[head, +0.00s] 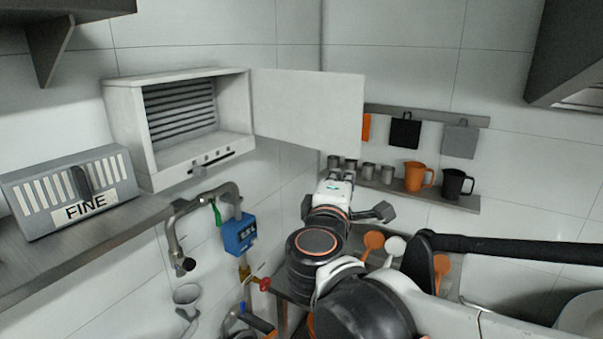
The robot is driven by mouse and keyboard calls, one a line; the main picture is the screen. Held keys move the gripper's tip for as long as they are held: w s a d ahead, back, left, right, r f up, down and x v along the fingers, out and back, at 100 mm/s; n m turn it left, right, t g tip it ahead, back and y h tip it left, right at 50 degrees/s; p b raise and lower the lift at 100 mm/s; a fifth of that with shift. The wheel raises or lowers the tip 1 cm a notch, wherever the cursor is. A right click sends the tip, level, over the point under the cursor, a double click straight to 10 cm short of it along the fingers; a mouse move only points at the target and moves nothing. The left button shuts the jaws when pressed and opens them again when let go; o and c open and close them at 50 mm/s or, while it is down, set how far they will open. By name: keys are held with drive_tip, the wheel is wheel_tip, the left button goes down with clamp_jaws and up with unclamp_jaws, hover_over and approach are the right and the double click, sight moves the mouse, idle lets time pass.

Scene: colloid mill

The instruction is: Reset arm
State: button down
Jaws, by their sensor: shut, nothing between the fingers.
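My gripper (336,174) is in the middle of the head view, at the far end of my arm and below the white cabinet's door. It is shut and empty. My own wrist and arm hide most of it, so its fingertips show poorly. My arm reaches up from the bottom centre, bent at its black joints. The gripper appears in front of the small metal cups on the wall shelf; I cannot tell the distance between them.
A white cabinet (128,127) hangs open at left, its door (308,105) swung right. A grey FINE box (30,200) stands on a shelf. An orange jug (413,177) and black jug (453,184) stand right. A blue device (238,235) hangs by pipes.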

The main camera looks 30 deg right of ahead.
drive_tip(key=shift+s+a, duration=0.3)
drive_tip(key=shift+s, duration=0.4)
drive_tip(key=s+a+f+m+g+y+b, duration=0.1)
drive_tip(key=s+f+m+g+y+b, duration=0.15)
drive_tip(key=f+b, duration=0.85)
drive_tip(key=s+a+f+m+g+y+b, duration=0.1)
drive_tip(key=s+f+m+g+y+b, duration=0.2)
drive_tip(key=f, duration=1.3)
drive_tip(key=s+a+f+m+y+b, duration=0.1)
drive_tip(key=a+f+y+b, duration=0.1)
drive_tip(key=a+f+b, duration=0.2)
drive_tip(key=s+a+f+m+y+b, duration=0.1)
drive_tip(key=a+f+b, duration=0.3)
drive_tip(key=f, duration=0.5)
drive_tip(key=s+a+f+m+y+b, duration=0.1)
drive_tip(key=a+f+m+y+b, duration=0.1)
drive_tip(key=f+b, duration=0.4)
drive_tip(key=shift+s+a+f+g+y+b, duration=0.3)
drive_tip(key=shift+a+f+g+y+b, duration=0.15)
drive_tip(key=shift+a+f+y, duration=0.4)
